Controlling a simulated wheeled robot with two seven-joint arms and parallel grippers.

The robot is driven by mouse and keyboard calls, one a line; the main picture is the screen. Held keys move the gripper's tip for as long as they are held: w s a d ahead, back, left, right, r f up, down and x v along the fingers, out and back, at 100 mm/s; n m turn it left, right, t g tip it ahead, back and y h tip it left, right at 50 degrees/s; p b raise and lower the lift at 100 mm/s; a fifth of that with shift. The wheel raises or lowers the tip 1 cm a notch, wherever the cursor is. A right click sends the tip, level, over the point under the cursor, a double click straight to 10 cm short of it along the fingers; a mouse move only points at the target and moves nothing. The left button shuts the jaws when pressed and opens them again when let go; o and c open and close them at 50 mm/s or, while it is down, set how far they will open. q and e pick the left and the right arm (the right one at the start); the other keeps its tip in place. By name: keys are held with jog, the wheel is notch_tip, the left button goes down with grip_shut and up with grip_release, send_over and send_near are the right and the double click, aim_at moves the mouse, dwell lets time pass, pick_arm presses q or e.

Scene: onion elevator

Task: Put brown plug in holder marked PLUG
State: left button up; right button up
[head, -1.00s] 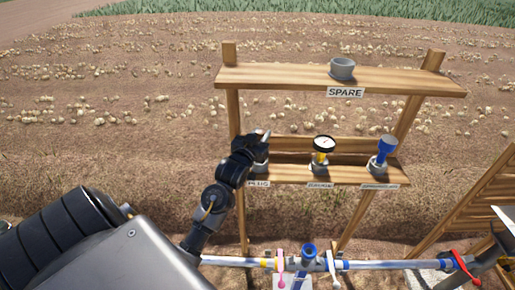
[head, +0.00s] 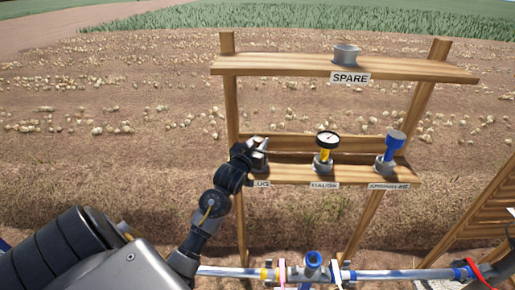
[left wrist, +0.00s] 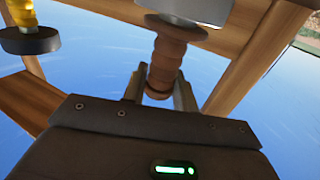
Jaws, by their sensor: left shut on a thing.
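The brown plug (left wrist: 167,62) is ribbed and sits between the two fingers of my left gripper (left wrist: 165,88), which is shut on it. In the left wrist view, which looks upside down, the plug's far end meets the opening of a grey holder (left wrist: 190,22); I cannot tell how deep it goes in. In the head view my left gripper (head: 258,146) is at the left end of the lower shelf, above the PLUG label (head: 262,184), whose first letter is covered. The gripper hides the plug there. My right gripper is not in view.
On the lower wooden shelf (head: 345,175) stand a gauge (head: 327,139) with a yellow stem and a blue fitting (head: 394,144), each in a grey holder. An empty-looking grey holder (head: 346,54) stands above the SPARE label (head: 350,78). A pipe (head: 235,272) runs below.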

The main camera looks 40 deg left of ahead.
pick_arm(q)
jog(key=shift+s, duration=0.1)
jog(key=shift+f, duration=0.25)
jog(key=o, duration=1)
jog(key=shift+o, duration=0.2)
